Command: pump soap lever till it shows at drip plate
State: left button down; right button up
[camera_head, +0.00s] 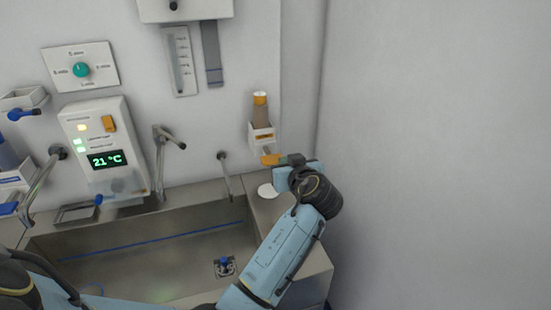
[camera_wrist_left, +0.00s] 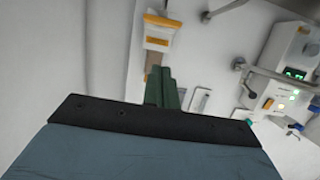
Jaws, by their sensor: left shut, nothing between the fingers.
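The soap dispenser (camera_head: 260,114) is on the back wall near the corner, an amber bottle with an orange cap in a white holder. Its orange lever (camera_head: 270,159) sticks out below the holder. The white round drip plate (camera_head: 267,191) lies on the counter underneath; I make out no soap on it. My left gripper (camera_head: 284,160) is shut and empty, its tips right beside the lever; I cannot tell whether they touch. In the left wrist view the dispenser (camera_wrist_left: 158,31) appears beyond the shut green fingers (camera_wrist_left: 163,86), which partly cover it. My right gripper is out of view.
A steel sink (camera_head: 150,262) with a drain lies left of the counter corner. Several wall taps and a panel (camera_head: 103,147) reading 21 °C are to the left. A dial (camera_head: 81,70) is above it. The right wall stands close beside my left arm.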

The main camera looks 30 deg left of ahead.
pick_arm(q)
jog(key=shift+w+r, duration=0.35)
jog(key=shift+r, duration=0.3)
jog(key=p, duration=0.2)
send_over(270, 155)
jog(key=s+d, duration=0.3)
jog(key=d, duration=0.1)
notch_tip(270, 155, down, 2)
jog(key=shift+s+f, duration=0.1)
jog(key=shift+f, duration=2.15)
